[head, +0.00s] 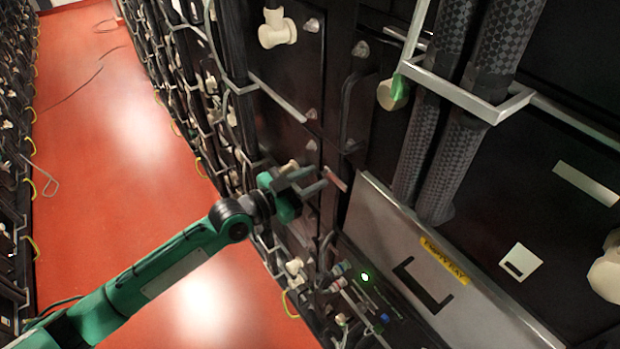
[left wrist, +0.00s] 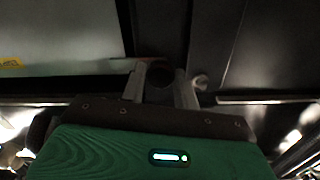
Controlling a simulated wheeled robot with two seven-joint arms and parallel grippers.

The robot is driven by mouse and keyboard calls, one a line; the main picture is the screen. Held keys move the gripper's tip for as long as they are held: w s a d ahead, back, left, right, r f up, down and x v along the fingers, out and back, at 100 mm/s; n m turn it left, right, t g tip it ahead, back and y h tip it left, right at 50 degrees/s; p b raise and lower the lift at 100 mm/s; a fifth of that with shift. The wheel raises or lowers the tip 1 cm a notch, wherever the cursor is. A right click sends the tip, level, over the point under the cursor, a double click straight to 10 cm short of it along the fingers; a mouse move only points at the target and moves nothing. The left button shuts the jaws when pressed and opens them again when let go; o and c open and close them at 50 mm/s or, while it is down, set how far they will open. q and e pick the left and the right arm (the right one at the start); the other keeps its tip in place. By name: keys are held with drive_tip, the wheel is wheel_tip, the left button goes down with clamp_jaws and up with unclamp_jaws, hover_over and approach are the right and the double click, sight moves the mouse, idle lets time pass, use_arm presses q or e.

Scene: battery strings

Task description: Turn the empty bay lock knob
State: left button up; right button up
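The grey bay panel (head: 410,262) carries a yellow label (head: 443,260) that seems to read "EMPTY BAY"; it also shows in the left wrist view (left wrist: 75,40). A small reddish-white piece (head: 336,180) sits at the panel's upper left corner, maybe the lock knob. My left gripper (head: 318,177) is just left of it, fingers apart and pointing toward it. In the left wrist view the open fingers (left wrist: 166,80) flank a dark round shape (left wrist: 161,75), with a thin reddish bar (left wrist: 137,59) beside it. Contact cannot be told. My right gripper is not in view.
Black battery racks with cream connectors (head: 277,28) and grey brackets line the aisle. Thick braided cables (head: 430,150) run down above the panel. The red floor (head: 120,130) is free, apart from thin cables.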

use_arm(q)
drive_tip(key=shift+n, duration=0.3)
drive_tip(key=shift+c, duration=0.3)
drive_tip(key=n+b, duration=0.1)
drive_tip(key=n, duration=0.2)
drive_tip(key=shift+n, duration=0.4)
drive_tip(key=n, duration=0.2)
drive_tip(key=shift+n, duration=0.4)
drive_tip(key=n, duration=0.3)
drive_tip(key=shift+n, duration=0.3)
drive_tip(key=n+p, duration=0.1)
drive_tip(key=n, duration=0.2)
drive_tip(key=shift+n, duration=0.3)
drive_tip(key=shift+n+p, duration=0.45)
drive_tip(key=shift+n, duration=1.45)
